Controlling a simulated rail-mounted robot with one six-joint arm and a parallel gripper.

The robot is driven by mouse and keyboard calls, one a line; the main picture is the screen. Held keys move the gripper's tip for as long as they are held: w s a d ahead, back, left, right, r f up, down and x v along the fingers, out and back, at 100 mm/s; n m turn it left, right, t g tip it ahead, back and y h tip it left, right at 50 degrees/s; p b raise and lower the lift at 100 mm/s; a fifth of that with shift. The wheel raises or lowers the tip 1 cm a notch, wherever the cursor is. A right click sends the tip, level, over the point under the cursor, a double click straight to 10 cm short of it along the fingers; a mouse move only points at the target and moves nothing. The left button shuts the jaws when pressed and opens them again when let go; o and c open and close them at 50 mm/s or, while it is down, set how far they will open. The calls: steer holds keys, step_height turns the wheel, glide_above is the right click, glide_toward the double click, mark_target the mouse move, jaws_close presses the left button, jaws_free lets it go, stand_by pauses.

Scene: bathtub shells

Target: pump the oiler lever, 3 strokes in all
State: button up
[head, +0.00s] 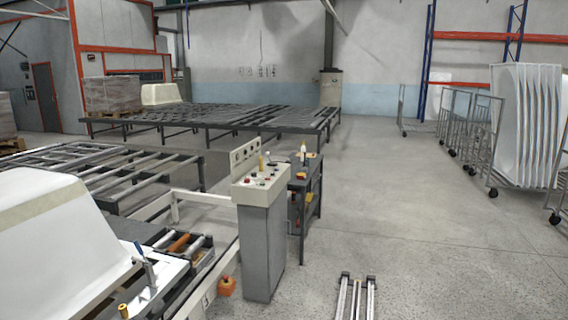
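A thin lever with a blue grip (139,248) stands at the lower left in the head view, on the light plate (160,272) beside the white tub shell. It leans slightly to the left, grip end up. A small brass-coloured knob or cap (124,310) shows near the bottom edge, left of the lever's foot. Both are small, and I cannot tell for certain which belongs to the oiler. No oiler body can be made out clearly. My gripper is not in view.
A white tub shell (55,245) fills the lower left, beside rollers (180,243). A grey control pedestal (262,250) and a dark tool bench (308,190) stand right of it. Floor rails (357,298) show at bottom centre. The floor to the right is clear up to wheeled racks (478,135).

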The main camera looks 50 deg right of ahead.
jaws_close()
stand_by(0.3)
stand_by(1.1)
